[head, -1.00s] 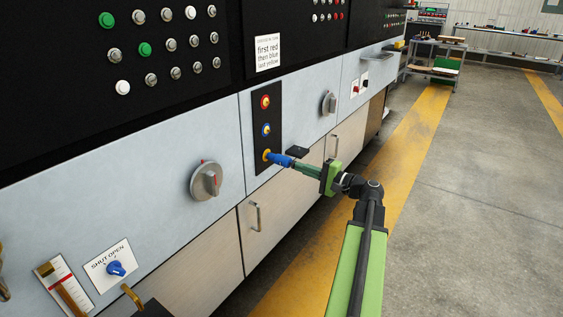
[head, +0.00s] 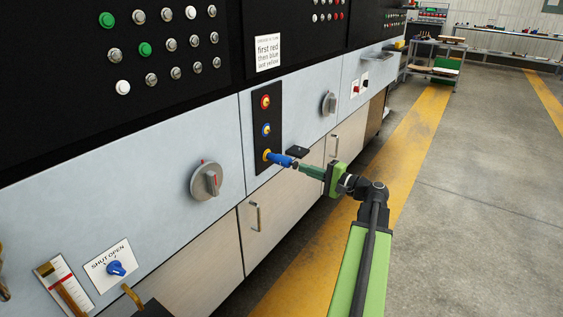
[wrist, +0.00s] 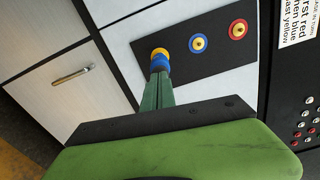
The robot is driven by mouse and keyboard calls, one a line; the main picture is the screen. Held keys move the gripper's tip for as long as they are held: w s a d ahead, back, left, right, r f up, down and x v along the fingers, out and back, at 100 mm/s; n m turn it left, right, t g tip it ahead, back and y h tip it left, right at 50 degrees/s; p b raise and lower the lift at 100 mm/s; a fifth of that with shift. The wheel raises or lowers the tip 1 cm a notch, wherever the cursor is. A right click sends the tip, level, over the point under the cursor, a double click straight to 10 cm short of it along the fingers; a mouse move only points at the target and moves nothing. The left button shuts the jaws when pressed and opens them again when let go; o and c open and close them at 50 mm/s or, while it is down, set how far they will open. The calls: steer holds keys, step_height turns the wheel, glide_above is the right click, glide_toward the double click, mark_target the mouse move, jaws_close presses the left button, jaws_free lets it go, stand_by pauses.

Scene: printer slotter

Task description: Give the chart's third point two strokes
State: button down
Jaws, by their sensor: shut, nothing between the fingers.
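The chart (head: 268,52) is a white card reading first red, then blue, last yellow. Below it a black plate (head: 278,109) carries a red-ringed point (head: 265,102), a blue-ringed point (head: 266,130) and, lowest, a yellow-ringed point (head: 267,155). A blue cylindrical tool (head: 282,160) sticks out from the yellow point. My gripper (head: 301,168) has its green fingers shut and empty, at the tool's outer end. In the wrist view the fingers line up with the blue tool (wrist: 160,65); I cannot tell whether they touch it.
Grey knobs (head: 206,180) and a cabinet handle (head: 257,217) are nearby. The floor to the right, past the yellow stripe, is open.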

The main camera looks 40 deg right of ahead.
steer(key=v, duration=0.4)
stand_by(0.5)
steer(key=shift+f, duration=0.1)
stand_by(0.3)
